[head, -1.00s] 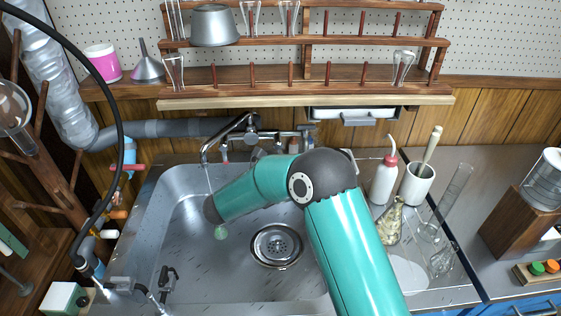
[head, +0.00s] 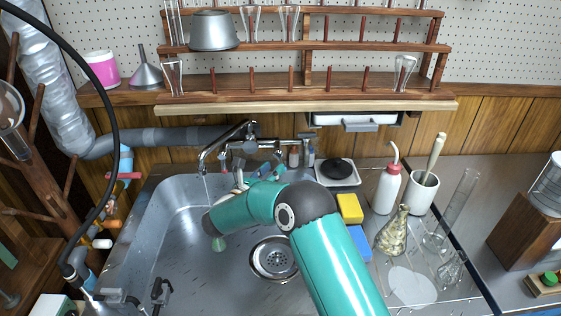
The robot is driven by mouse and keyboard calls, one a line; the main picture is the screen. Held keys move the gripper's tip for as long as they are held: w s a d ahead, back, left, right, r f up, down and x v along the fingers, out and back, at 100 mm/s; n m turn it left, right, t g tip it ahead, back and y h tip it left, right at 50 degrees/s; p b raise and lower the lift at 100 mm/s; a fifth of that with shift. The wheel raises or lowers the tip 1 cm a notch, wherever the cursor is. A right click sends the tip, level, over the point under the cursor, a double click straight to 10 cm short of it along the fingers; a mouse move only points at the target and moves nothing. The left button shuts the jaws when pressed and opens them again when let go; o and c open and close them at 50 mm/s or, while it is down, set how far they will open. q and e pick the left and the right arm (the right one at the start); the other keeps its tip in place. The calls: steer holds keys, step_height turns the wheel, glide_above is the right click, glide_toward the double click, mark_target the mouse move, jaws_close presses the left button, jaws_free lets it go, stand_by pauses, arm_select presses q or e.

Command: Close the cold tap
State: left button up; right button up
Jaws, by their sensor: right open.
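The chrome sink tap (head: 238,146) stands at the back of the steel sink, its spout (head: 208,156) arching left over the basin. A thin pale line under the spout looks like running water. The cold tap's handle is hard to make out behind my arm; how far it is turned cannot be told. My right arm comes in from below and bends left over the basin. My right gripper (head: 243,180) is open, small and partly hidden behind my forearm, just in front of the tap body. Contact with a handle cannot be told. My left gripper is not in view.
A white wash bottle (head: 387,188), a mortar with pestle (head: 420,190) and glassware stand right of the sink. Yellow (head: 350,208) and blue (head: 359,243) sponges lie on the sink's right edge. A wooden shelf (head: 300,108) hangs above the tap. A black hose (head: 116,130) arches at left.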

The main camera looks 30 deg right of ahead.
mark_target(281, 161)
steer(key=x, duration=0.5)
jaws_close()
